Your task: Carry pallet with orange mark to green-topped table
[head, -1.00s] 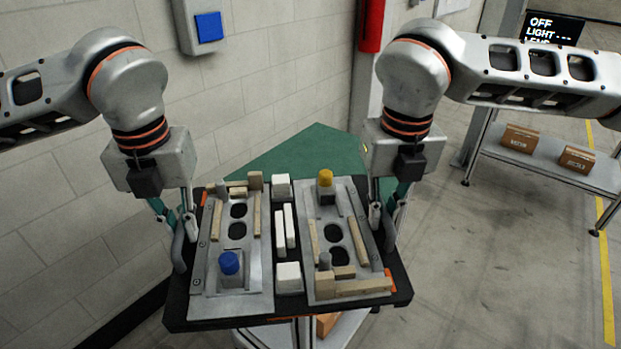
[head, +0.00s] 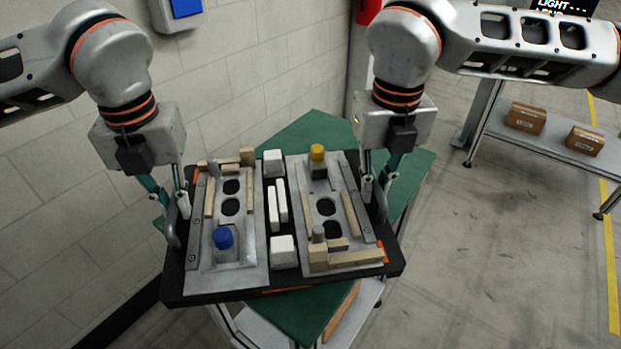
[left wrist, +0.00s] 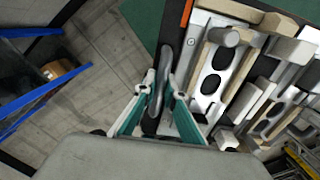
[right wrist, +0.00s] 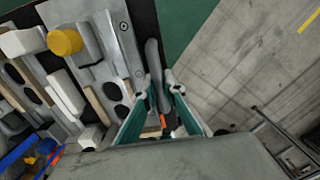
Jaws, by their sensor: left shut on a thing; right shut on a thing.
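The black pallet (head: 215,297) carries two grey fixture plates and has orange marks (head: 290,289) on its edge. My left gripper (head: 174,208) is shut on the pallet's left handle; the handle (left wrist: 164,70) stands between its fingers in the left wrist view. My right gripper (head: 376,190) is shut on the right handle, which shows in the right wrist view (right wrist: 154,62). The green-topped table (head: 415,180) lies below the pallet, its green showing behind, to the right and in front. I cannot tell whether the pallet touches the table top.
The plates bear wooden strips, a blue knob (head: 223,239) and a yellow knob (head: 317,153); white blocks (head: 283,252) sit between them. A block wall (head: 240,80) is close behind left. A shelf with cardboard boxes (head: 525,118) stands at right, with free floor before it.

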